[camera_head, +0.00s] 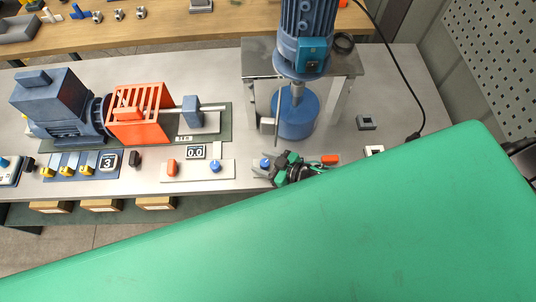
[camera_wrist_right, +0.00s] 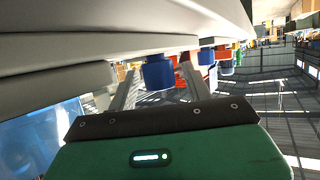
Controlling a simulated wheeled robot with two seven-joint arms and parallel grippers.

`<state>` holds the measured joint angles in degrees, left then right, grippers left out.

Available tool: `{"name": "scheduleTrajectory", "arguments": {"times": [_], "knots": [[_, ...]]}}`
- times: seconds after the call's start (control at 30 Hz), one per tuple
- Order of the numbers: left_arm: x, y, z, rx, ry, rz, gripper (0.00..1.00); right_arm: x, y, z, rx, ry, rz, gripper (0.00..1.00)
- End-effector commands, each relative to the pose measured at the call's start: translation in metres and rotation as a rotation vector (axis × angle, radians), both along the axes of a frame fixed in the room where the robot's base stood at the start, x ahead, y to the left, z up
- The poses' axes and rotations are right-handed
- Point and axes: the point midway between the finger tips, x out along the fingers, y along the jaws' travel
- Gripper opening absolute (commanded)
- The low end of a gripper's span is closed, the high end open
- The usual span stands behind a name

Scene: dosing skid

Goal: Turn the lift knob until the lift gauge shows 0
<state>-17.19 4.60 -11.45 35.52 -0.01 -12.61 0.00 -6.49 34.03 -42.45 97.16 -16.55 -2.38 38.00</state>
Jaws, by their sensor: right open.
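My right gripper (camera_head: 264,170) is at the front edge of the bench, below the blue pump stand. Its fingers are open. A blue knob (camera_head: 265,163) is right at its fingertips; in the right wrist view this blue knob (camera_wrist_right: 158,73) shows between the two finger ends, with no clear grip on it. The knob's panel is mostly hidden behind the gripper, and I cannot see a gauge on it. I cannot read which knob is labelled lift. A panel to the left has a gauge (camera_head: 196,152) that appears to read 0.0. My left gripper is out of view.
The left panel carries an orange knob (camera_head: 171,167) and another blue knob (camera_head: 215,166). An orange part (camera_head: 330,160) lies right of the gripper. A blue motor (camera_head: 303,35) stands above on a metal frame. My green arm covers the lower part of the head view.

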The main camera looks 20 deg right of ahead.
Motion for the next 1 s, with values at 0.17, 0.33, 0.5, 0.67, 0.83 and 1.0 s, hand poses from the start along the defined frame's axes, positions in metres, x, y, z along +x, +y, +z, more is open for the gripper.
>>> {"name": "scheduleTrajectory", "arguments": {"times": [0.17,0.33,0.5,0.67,0.83,1.0], "knots": [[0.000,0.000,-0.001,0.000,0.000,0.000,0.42,-0.002,-0.001,0.000,0.000,0.000,0.000,0.50],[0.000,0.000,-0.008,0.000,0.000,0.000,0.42,-0.015,-0.012,0.005,0.000,0.001,0.001,0.50],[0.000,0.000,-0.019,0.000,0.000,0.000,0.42,-0.037,-0.031,0.015,-0.002,0.003,0.001,0.50],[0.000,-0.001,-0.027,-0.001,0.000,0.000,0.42,-0.056,-0.047,0.026,-0.001,0.003,0.001,0.50],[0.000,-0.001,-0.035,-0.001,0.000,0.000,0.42,-0.074,-0.062,0.036,-0.002,0.003,0.001,0.50],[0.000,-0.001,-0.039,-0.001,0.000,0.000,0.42,-0.087,-0.074,0.044,0.000,0.003,-0.001,0.50]]}}
